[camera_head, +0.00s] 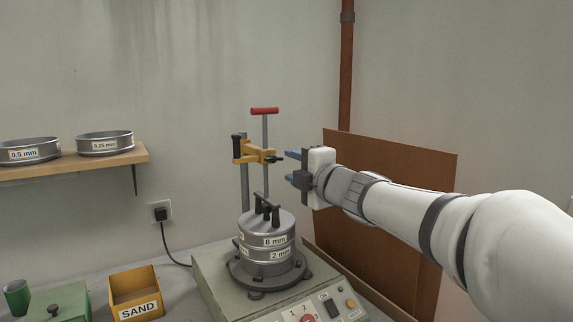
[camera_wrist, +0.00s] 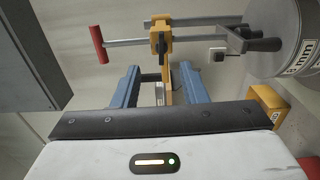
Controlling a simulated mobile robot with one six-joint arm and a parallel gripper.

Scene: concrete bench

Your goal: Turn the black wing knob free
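The black wing knob (camera_head: 276,160) sits on the right side of the yellow clamp (camera_head: 247,151), facing my gripper. In the wrist view the knob (camera_wrist: 162,51) shows as a small dark shape in front of the yellow clamp (camera_wrist: 160,36), between and beyond my fingertips. My gripper (camera_head: 291,166) is open and empty, just right of the knob, with its two blue fingers pointing at it. The fingers (camera_wrist: 158,68) also show spread apart in the wrist view. I see no contact with the knob.
The clamp joins a grey post (camera_head: 244,188) and a red-handled rod (camera_head: 265,130). Below stands the sieve stack (camera_head: 266,240) with a black-handled lid on the shaker base (camera_head: 212,280). A SAND box (camera_head: 136,290) is at left. A brown board (camera_head: 370,220) leans behind my arm.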

